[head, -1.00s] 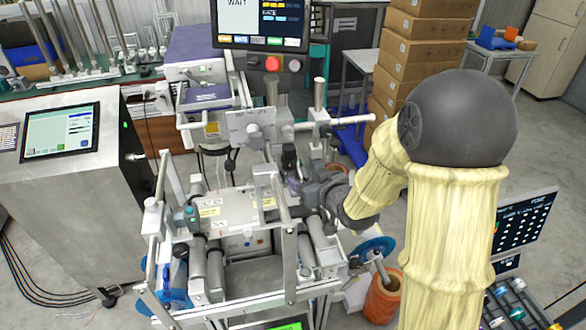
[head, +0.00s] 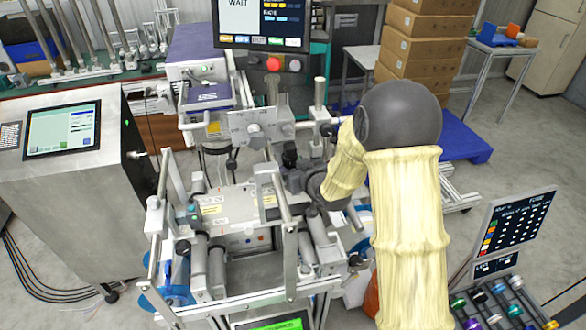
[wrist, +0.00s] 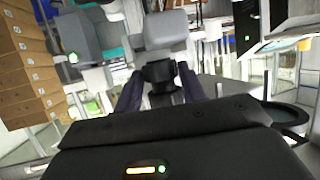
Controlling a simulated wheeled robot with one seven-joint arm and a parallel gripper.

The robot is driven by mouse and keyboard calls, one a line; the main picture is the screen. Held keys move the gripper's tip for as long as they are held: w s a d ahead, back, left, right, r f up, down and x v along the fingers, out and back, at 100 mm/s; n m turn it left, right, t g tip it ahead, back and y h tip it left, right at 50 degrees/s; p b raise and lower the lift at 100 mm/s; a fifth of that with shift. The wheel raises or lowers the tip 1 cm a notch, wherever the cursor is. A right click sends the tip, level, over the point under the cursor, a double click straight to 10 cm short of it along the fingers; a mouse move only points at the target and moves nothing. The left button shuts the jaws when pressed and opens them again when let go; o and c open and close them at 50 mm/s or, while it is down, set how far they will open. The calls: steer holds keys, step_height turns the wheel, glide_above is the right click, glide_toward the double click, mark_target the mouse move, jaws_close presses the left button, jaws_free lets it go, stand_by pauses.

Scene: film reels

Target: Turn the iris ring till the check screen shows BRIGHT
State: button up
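The black lens barrel with its ring (wrist: 160,75) shows in the wrist view between the two dark fingers of my gripper (wrist: 160,84). The fingers stand apart, one on each side of it. Narrow gaps seem to remain, but contact is hard to judge. In the head view my gripper (head: 297,181) is at the machine's middle, close by the black barrel (head: 289,156), and my arm hides part of this spot. The screen at the top (head: 262,20) reads WAIT. A green-lit screen (head: 280,322) is cut off at the bottom edge, its text unreadable.
Metal posts and rollers (head: 216,268) of the film machine crowd around my gripper. A grey console (head: 75,210) stands at the left. A tilted screen (head: 513,235) and a tray of coloured knobs (head: 495,303) are at the right. Cardboard boxes (head: 425,45) stack behind.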

steer(key=c, duration=0.5)
steer(key=shift+w+d+n+y, duration=0.1)
steer(key=shift+d+n+y, duration=0.05)
steer(key=shift+n+y, duration=0.2)
steer(key=shift+d+g, duration=0.1)
steer(key=shift+g, duration=0.2)
steer(key=shift+n+y+p, duration=0.3)
steer(key=shift+n+y, duration=0.15)
steer(key=shift+g, duration=0.3)
steer(key=o, duration=1)
